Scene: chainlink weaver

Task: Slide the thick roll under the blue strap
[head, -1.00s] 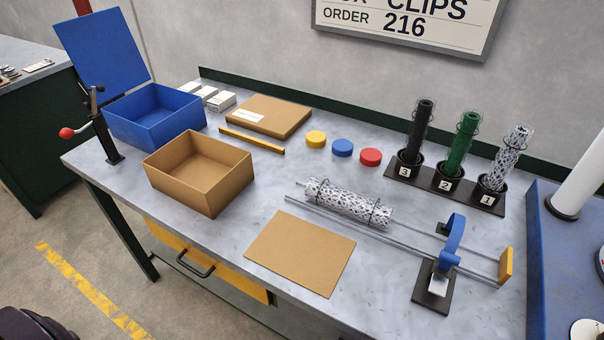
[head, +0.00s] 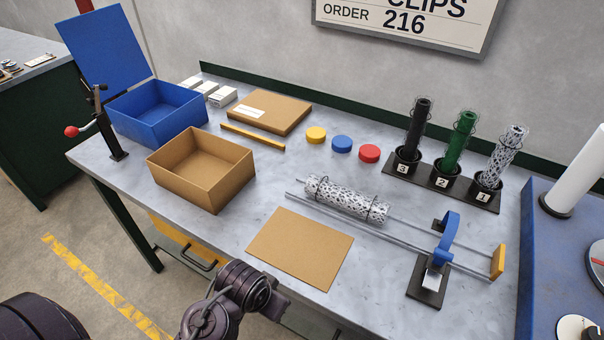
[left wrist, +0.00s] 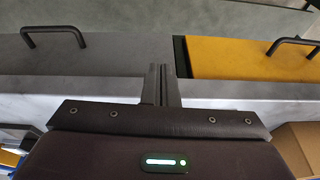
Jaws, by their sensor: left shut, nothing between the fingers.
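The thick roll (head: 345,201), white with black speckles and with wire rings around it, lies on two metal rails (head: 405,241). The blue strap (head: 451,232) arches over the rails to the right of the roll, on a black base (head: 428,285). The roll and strap are apart. My left gripper shows in the left wrist view (left wrist: 161,86), its two fingers together and empty, in front of the bench's drawer fronts. It is well away from the roll. In the head view only dark arm links show at the bottom, with no fingertips. My right gripper is out of view.
A yellow end block (head: 498,262) closes the rails. A flat brown sheet (head: 300,248) lies in front of them. An open cardboard box (head: 201,192) and blue box (head: 157,133) stand left. Numbered holders (head: 441,183) with rolls stand behind. A yellow drawer (left wrist: 235,58) has a handle.

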